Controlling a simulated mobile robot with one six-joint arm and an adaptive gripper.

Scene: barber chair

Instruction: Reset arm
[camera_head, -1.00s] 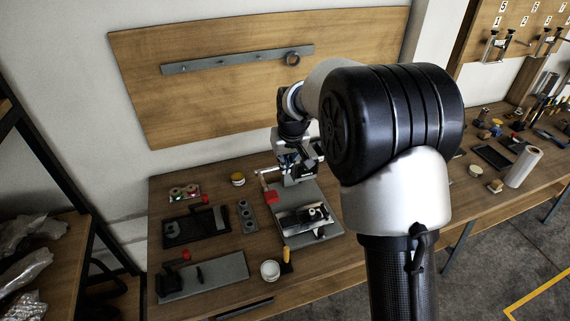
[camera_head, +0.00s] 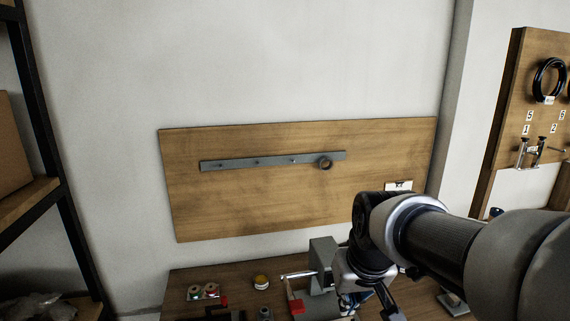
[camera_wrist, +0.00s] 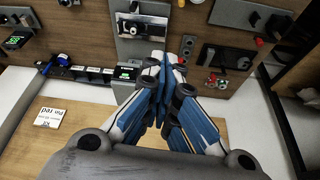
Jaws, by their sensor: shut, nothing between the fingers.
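My gripper (camera_wrist: 164,65) shows in the wrist view with its blue-sided fingers together and nothing between them. Its tips point toward the workbench (camera_wrist: 95,50), clear of the items there as far as I can tell. In the head view my arm comes in from the right and the gripper's lower end is cut off by the bottom edge.
A wooden wall board (camera_head: 290,205) carries a grey rail (camera_head: 250,161) with a ring (camera_head: 326,164) at its right end. Bench items include a yellow-lidded jar (camera_head: 261,282) and a red-handled tool (camera_head: 296,303). A shelf (camera_head: 30,200) stands at left. The space before the upper wall is clear.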

